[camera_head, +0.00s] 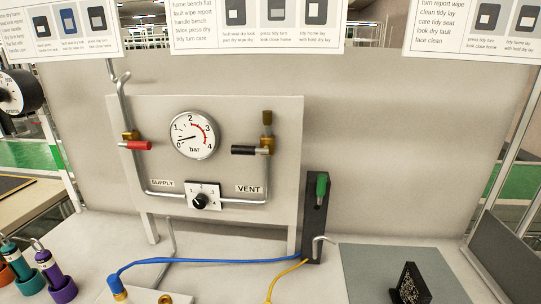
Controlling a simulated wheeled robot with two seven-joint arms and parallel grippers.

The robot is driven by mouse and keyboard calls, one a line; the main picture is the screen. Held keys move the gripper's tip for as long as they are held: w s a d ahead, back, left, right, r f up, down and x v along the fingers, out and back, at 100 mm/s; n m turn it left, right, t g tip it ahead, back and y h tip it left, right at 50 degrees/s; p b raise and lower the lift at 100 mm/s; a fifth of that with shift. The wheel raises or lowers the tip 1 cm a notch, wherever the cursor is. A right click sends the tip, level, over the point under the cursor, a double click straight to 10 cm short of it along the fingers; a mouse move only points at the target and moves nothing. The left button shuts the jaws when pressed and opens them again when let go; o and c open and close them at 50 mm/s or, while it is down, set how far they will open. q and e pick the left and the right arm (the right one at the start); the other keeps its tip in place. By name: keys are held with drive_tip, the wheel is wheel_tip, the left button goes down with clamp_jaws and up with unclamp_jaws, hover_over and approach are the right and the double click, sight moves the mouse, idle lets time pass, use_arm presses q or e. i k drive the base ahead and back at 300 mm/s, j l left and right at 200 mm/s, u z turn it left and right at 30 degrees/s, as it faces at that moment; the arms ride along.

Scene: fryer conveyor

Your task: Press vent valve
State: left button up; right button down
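The vent valve (267,146) is a brass body on the right side of a grey upright panel (228,113). Its black handle (243,150) lies level and points left. The VENT label (249,189) is below it. A supply valve with a red handle (137,145) is on the panel's left side, above the SUPPLY label (162,183). A round bar gauge (194,135) sits between them, with its needle near the low end. A black selector knob (200,201) is below the gauge. Neither of my grippers is in view.
A dark block with a green-topped part (321,187) stands right of the panel. Blue (180,260) and yellow (285,277) hoses cross the bench in front. Coloured handles (55,277) stand at lower left. A black patterned plate (410,284) stands on a grey mat (375,256) at lower right.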

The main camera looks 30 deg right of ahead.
sight(236, 150)
drive_tip(key=z, duration=0.8)
drive_tip(key=k, duration=0.05)
